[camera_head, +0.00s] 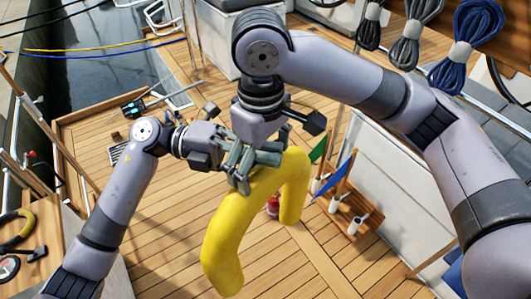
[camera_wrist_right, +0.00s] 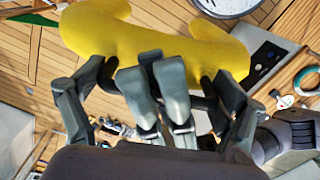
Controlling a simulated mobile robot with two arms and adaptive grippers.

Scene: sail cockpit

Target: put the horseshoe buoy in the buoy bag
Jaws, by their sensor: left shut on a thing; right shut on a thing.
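The horseshoe buoy (camera_head: 222,248) is yellow and curved, held in the air above the deck with both arms of its curve hanging down. It also fills the top of the right wrist view (camera_wrist_right: 150,35). My right gripper (camera_head: 243,178) reaches down from above and is shut on the buoy near the top of its bend; its fingers (camera_wrist_right: 168,92) lie against the yellow surface. My left gripper (camera_head: 230,152) comes in from the left and is shut at the same part of the buoy, its fingertips partly hidden among the right fingers. I cannot make out the buoy bag in either view.
Open plank deck (camera_head: 150,205) lies below. A red extinguisher (camera_head: 273,206) stands beyond the buoy. A wooden rack (camera_head: 344,213) with a blue flag (camera_head: 333,188) is on the right by a white locker (camera_head: 385,238). Rope coils (camera_head: 470,42) hang upper right. Water is upper left.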

